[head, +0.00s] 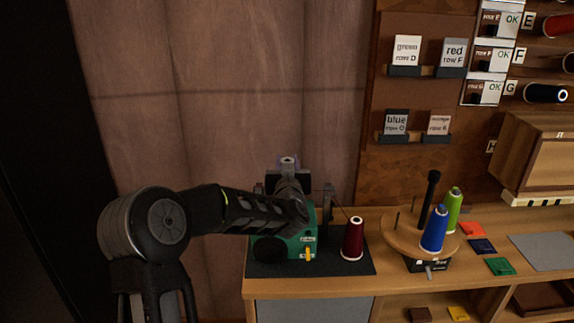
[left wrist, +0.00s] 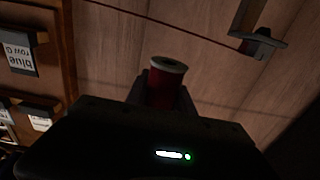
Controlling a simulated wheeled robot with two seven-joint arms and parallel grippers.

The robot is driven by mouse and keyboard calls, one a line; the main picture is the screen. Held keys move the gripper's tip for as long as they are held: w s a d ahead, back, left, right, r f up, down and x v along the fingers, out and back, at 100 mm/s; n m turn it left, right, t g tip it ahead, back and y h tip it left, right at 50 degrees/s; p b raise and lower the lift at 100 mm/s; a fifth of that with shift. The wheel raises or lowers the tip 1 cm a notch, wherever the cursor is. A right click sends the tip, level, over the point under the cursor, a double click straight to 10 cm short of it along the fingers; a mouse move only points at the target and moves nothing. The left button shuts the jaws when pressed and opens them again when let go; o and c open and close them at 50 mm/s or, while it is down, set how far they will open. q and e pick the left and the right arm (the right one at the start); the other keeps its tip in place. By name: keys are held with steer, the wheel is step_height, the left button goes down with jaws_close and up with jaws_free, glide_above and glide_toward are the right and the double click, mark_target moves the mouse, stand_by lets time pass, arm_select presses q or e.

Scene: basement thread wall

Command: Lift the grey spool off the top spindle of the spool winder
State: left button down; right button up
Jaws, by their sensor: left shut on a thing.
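The green spool winder (head: 301,246) stands on a dark mat on the bench, its upper part hidden behind my left arm. My left gripper (head: 287,174) is above the winder, shut on a spool whose pale top (head: 288,160) shows between the fingers. In the left wrist view the held spool (left wrist: 164,88) has a dark red body and a pale greyish rim, between the fingers of my left gripper (left wrist: 162,92). I cannot tell whether the spool is clear of the top spindle, which is hidden. My right gripper is not in view.
A dark red cone (head: 353,240) stands right of the winder on the mat (head: 357,264). Farther right, a round wooden turntable (head: 398,234) bears blue (head: 434,229) and green (head: 453,209) cones and a black post. A wooden wall with labelled card holders rises behind.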

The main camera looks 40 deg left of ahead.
arm_select(q)
step_height(320, 180, up, 2)
steer(key=shift+r+p, duration=0.2)
steer(key=shift+p, duration=0.25)
